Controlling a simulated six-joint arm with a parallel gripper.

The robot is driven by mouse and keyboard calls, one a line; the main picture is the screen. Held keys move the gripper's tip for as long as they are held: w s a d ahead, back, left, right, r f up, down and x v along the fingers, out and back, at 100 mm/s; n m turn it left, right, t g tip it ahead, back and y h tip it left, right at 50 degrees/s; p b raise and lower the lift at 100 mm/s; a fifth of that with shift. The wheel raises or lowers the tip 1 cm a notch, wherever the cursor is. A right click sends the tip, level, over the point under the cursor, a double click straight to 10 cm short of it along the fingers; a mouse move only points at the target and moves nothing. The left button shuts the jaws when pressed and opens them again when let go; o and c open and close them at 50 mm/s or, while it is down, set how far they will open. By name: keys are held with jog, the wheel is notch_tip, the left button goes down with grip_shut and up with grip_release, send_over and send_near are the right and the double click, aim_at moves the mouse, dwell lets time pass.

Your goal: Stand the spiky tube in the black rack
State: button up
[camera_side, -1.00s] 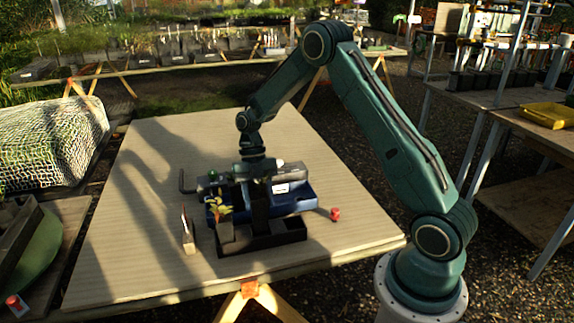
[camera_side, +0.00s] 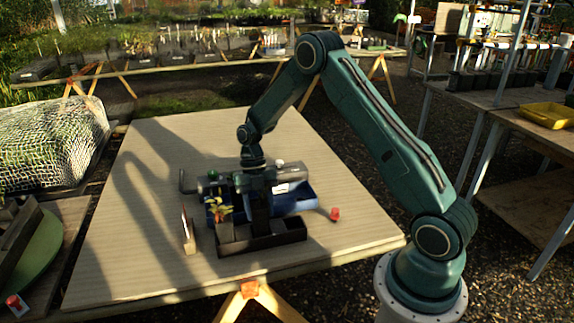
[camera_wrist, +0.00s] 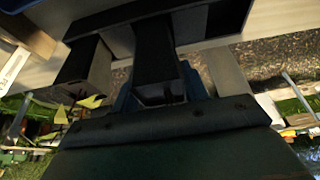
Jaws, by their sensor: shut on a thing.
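The black rack (camera_side: 292,234) stands near the front of the table; it also shows at the top of the wrist view (camera_wrist: 205,22). My gripper (camera_side: 258,190) is above its middle, shut on a dark upright tube (camera_side: 261,212). In the wrist view this tube (camera_wrist: 155,50) runs between my gripper and the rack. Its lower end overlaps the rack; I cannot tell how deep it sits. Its plant is hidden, so I cannot see spikes. Another tube (camera_side: 226,232), with yellow-green leaves (camera_side: 218,209), stands at the rack's left end. The rack's right part looks empty.
A blue crate (camera_side: 304,200) with a white label is close behind the rack. A grey pipe-like thing (camera_side: 205,185) with a bent end lies behind it. A small wooden block (camera_side: 189,240) stands left; a red piece (camera_side: 334,214) lies right. The table's left side is clear.

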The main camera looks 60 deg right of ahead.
jog(key=shift+f, duration=0.65)
jog(key=shift+f, duration=0.5)
dwell(0.7)
jog(key=o, duration=1.1)
jog(key=shift+o, duration=0.2)
jog(key=shift+r, duration=0.15)
jog(key=v, duration=1.3)
jog(key=shift+r, duration=0.25)
jog(key=shift+w+r, duration=0.1)
